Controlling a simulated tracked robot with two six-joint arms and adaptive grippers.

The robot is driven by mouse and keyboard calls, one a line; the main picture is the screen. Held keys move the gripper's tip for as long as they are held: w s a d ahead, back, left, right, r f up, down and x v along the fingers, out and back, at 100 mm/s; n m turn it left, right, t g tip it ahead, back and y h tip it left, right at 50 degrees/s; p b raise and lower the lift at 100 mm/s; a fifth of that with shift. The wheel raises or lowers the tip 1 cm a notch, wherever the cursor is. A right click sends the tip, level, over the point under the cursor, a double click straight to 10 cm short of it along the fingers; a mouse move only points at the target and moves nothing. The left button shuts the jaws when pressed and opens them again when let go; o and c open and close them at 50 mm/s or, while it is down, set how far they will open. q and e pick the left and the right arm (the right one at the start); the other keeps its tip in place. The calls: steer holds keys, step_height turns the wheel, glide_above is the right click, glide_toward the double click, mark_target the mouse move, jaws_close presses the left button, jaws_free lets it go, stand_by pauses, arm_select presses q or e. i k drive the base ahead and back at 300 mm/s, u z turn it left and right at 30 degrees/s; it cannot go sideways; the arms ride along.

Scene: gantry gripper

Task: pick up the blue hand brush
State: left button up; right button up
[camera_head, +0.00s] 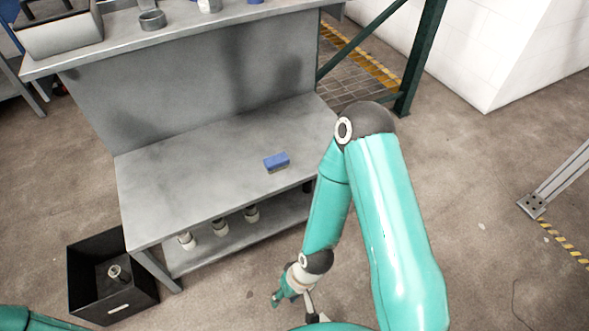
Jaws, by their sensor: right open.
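A small blue hand brush (276,161) lies on the grey workbench top (190,185), toward its right part. It looks like a blue block with a paler lower edge. My right arm comes in from the lower right, bends high beside the bench and reaches down. My right gripper (276,298) is low in the view, in front of the bench and well apart from the brush. It is open and part of it is hidden by my own parts at the bottom edge. My left gripper is not in view.
A black bin (84,284) with a small item inside stands on the floor at the bench's left. Several pale cylinders stand on the lower shelf (275,214). An upper shelf (115,44) holds containers. A green frame post (418,65) rises behind.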

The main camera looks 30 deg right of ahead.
mark_target(279, 161)
steer(key=u, duration=0.15)
steer(key=i, duration=0.9)
steer(key=z, duration=0.05)
